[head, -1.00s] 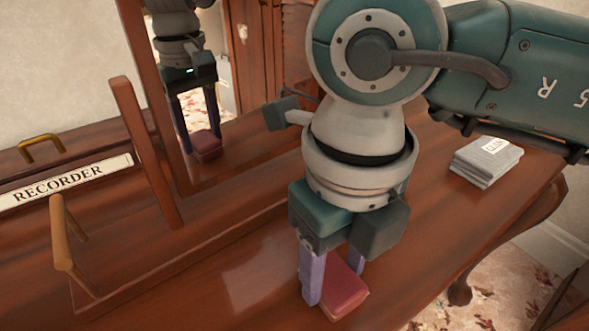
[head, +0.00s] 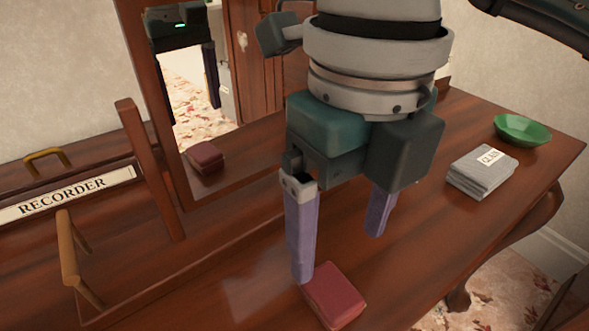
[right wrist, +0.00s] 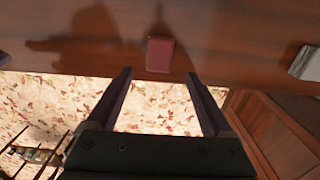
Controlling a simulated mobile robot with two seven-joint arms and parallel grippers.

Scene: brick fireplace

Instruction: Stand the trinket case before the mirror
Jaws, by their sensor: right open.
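The trinket case is a small dark red box (head: 335,296) lying on the wooden table in front of the mirror (head: 205,90), whose glass shows the box's reflection. My right gripper (head: 338,255) is open and empty, raised above the box with its purple fingers apart. In the right wrist view the red box (right wrist: 160,54) lies on the table beyond and between the open fingertips (right wrist: 160,80), apart from them. My left gripper is not in view.
Folded grey cloths (head: 482,172) with a white label and a green bowl (head: 522,129) sit at the table's right. A wooden box labelled RECORDER (head: 75,190) with a handle stands at the left. The table's front edge drops to a patterned carpet.

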